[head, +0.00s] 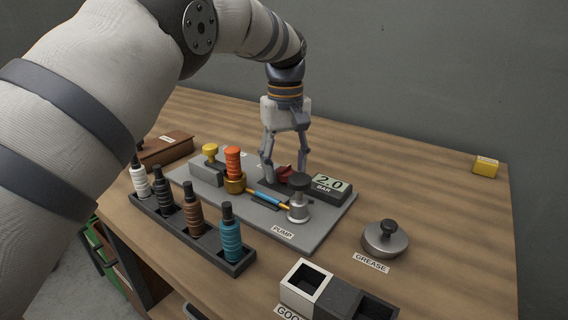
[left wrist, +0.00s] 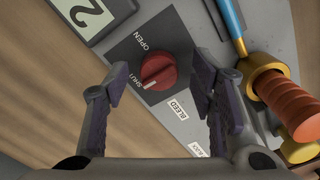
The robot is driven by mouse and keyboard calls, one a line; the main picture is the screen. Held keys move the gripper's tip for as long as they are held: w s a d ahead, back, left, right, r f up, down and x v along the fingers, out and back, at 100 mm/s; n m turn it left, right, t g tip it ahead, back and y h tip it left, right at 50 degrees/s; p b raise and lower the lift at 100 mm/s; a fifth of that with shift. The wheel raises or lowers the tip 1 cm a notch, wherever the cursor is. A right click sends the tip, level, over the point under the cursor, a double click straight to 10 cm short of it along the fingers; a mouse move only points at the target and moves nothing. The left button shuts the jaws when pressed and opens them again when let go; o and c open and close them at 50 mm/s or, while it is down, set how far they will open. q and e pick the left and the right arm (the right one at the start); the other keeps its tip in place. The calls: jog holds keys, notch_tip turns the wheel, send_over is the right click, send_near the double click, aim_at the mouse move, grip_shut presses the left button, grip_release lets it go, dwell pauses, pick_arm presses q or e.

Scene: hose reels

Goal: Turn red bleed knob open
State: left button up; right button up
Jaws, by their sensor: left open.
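The red bleed knob (left wrist: 158,71) sits on a dark square plate (left wrist: 140,50) lettered OPEN and SHUT. Its white mark lies on the side near the SHUT lettering. A BLEED label (left wrist: 180,108) is beside the plate. In the head view the red knob (head: 284,174) shows low between the fingers of my left gripper (head: 285,180). My left gripper is open and points down over the knob. In the left wrist view its fingertips (left wrist: 160,84) are on either side of the knob, apart from it in the picture; I cannot tell their exact height. My right gripper is not in view.
A bottle rack (head: 180,228) stands in front. The table's back right is mostly clear.

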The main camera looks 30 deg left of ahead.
pick_arm(q)
jog(key=shift+f, duration=0.4)
jog(key=shift+c, duration=0.6)
jog(key=c, duration=1)
